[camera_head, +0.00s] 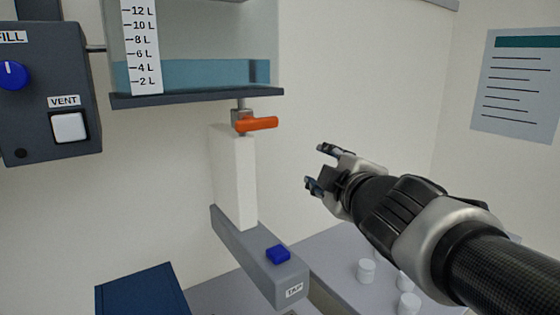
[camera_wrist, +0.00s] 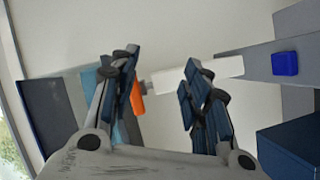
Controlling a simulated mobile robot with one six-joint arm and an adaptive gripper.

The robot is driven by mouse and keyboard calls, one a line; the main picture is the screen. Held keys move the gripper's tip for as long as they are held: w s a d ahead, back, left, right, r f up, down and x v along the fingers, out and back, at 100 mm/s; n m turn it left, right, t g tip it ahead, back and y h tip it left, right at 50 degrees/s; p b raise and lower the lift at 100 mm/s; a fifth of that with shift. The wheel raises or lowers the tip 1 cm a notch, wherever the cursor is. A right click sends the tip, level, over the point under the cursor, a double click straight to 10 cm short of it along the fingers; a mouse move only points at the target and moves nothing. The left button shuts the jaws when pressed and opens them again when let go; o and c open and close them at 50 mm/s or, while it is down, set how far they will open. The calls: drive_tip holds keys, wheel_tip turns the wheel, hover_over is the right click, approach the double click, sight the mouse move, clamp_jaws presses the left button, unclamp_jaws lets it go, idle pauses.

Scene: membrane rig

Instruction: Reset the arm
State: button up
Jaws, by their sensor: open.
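My gripper (camera_head: 318,167) is open and empty, to the right of the orange valve handle (camera_head: 257,124) and apart from it in the head view. In the wrist view my gripper (camera_wrist: 160,85) shows its two fingers spread wide. The orange handle (camera_wrist: 137,98) appears beyond the left finger, partly hidden by it. The handle sits under the tank (camera_head: 196,99) and points sideways to the right. The tank holds blue-green liquid to a little above the 4 L mark. A white block (camera_head: 234,178) stands below the valve.
A grey tap bar (camera_head: 250,254) with a blue button (camera_head: 278,254) juts out below the white block. A control box (camera_head: 50,90) hangs at left. Several white containers (camera_head: 366,270) stand on the bench below my arm. A dark blue box (camera_head: 140,292) is at lower left.

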drive_tip(key=s+d+f+m+g+h, duration=0.1)
drive_tip(key=s+d+f+m+g, duration=0.1)
drive_tip(key=s+f, duration=0.5)
drive_tip(key=s+d+f+m+g+h+b, duration=0.1)
drive_tip(key=s+d+f+m+g, duration=0.2)
drive_tip(key=s+f+m, duration=0.3)
drive_tip(key=s+d+f+m+g+h, duration=0.2)
drive_tip(key=s+d+f+m+g, duration=0.1)
drive_tip(key=s+f, duration=0.5)
drive_tip(key=shift+d+f+m+g+b, duration=0.15)
drive_tip(key=shift+f+m+g+b, duration=0.2)
drive_tip(key=shift+m, duration=0.55)
drive_tip(key=s+a+f+g, duration=0.1)
drive_tip(key=s, duration=0.1)
drive_tip(key=s+f+m, duration=0.1)
drive_tip(key=s+f, duration=0.1)
drive_tip(key=s, duration=0.1)
drive_tip(key=s+a+f+m+g+y, duration=0.1)
drive_tip(key=s+f, duration=0.1)
drive_tip(key=s, duration=0.1)
drive_tip(key=shift+a+f+g, duration=0.15)
drive_tip(key=shift+a+g, duration=0.15)
drive_tip(key=shift+g, duration=0.05)
drive_tip(key=shift+c, duration=0.3)
